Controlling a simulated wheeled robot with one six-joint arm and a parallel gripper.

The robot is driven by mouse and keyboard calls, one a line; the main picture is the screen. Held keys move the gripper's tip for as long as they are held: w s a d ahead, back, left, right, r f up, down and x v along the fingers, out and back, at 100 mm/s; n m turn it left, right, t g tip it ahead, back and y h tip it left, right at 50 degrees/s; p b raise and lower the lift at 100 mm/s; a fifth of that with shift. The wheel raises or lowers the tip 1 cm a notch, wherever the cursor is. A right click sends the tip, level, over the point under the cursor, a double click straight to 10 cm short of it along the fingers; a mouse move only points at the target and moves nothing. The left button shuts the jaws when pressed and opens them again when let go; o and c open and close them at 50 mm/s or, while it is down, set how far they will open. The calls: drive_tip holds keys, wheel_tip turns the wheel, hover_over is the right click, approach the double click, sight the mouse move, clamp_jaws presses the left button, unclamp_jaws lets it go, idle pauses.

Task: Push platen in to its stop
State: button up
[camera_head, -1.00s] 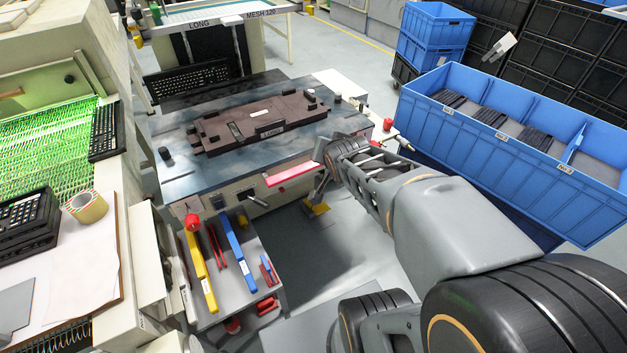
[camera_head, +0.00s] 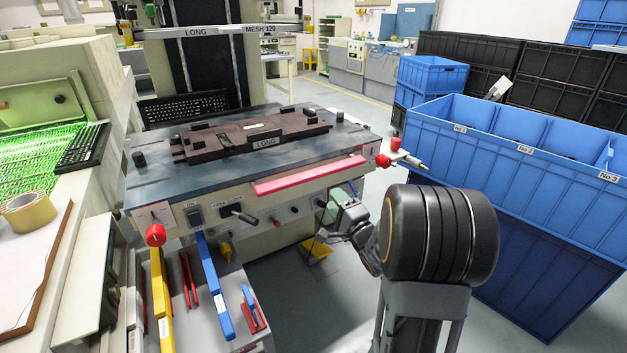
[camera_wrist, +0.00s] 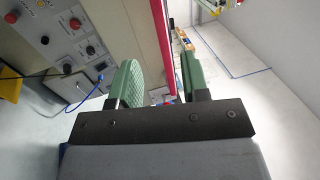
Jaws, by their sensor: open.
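The platen (camera_head: 190,178) is a dark, worn flat plate on the cream machine. It carries a brown fixture (camera_head: 225,140) labelled LONG. A red-pink bar (camera_head: 310,175) runs along its front edge. In the head view my gripper (camera_head: 326,212) is small and partly hidden by my arm, below and in front of the bar's right part. In the wrist view my gripper (camera_wrist: 160,78) has its two green fingers apart. The red bar (camera_wrist: 152,30) shows in the gap beyond them. I cannot tell whether a finger touches the bar.
A front panel with a red button (camera_head: 155,235) and a lever (camera_head: 245,217) lies under the platen. A tool shelf (camera_head: 232,300) stands at lower left. Blue crates (camera_head: 520,200) stand on the right. A red knob (camera_head: 383,160) sits by the platen's right corner.

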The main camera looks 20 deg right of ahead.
sight(317, 178)
drive_tip(key=b+x, duration=0.1)
drive_tip(key=x, duration=1.1)
drive_tip(key=shift+r, duration=0.1)
clamp_jaws()
